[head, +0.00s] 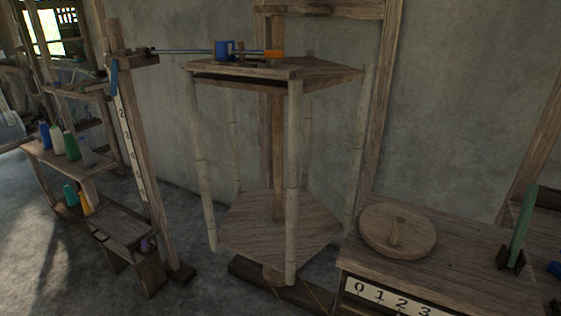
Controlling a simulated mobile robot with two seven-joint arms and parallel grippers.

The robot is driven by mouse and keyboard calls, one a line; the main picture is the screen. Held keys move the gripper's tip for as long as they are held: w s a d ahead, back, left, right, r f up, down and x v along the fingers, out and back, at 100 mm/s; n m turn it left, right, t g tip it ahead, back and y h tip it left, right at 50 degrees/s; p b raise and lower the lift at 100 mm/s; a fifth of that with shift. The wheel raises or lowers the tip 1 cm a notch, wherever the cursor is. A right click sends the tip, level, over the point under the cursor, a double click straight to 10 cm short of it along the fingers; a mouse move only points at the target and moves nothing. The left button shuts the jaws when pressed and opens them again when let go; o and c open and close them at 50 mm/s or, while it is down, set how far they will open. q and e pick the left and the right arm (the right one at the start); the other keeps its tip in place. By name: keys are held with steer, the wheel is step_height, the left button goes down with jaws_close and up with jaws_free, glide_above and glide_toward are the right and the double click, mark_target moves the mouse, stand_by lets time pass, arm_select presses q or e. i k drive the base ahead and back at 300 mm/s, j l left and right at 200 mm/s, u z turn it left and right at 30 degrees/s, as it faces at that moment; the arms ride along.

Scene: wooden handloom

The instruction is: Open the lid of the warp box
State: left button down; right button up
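A wooden box-like bench (455,262) stands at the lower right; I cannot tell for certain that it is the warp box. A round wooden disc (398,231) with a short upright peg (397,231) lies flat on its top, near the left end. The disc looks like a lid, and no opening shows around it. A white number strip (385,299) reading 0 1 2 3 runs along the front side, cut off by the bottom edge. Neither of my grippers is in view.
A tall wooden rack with bamboo posts (293,180) stands in the middle, with a blue item (222,50) and an orange-tipped rod on top. A shelf (65,162) with coloured spools is at left. A green upright piece (522,228) stands on the bench's right end.

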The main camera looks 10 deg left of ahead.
mark_target(117, 224)
steer(key=u, duration=1.65)
steer(key=i+j, duration=0.25)
steer(key=i, duration=0.3)
steer(key=i+j, duration=0.25)
steer(key=i, duration=0.25)
steer(key=i+j, duration=0.2)
steer(key=i, duration=0.35)
steer(key=i+j, duration=0.25)
steer(key=i, duration=0.25)
steer(key=i+j, duration=0.25)
steer(key=i, duration=0.3)
steer(key=i+j, duration=0.25)
steer(key=i, duration=0.25)
steer(key=u, duration=0.05)
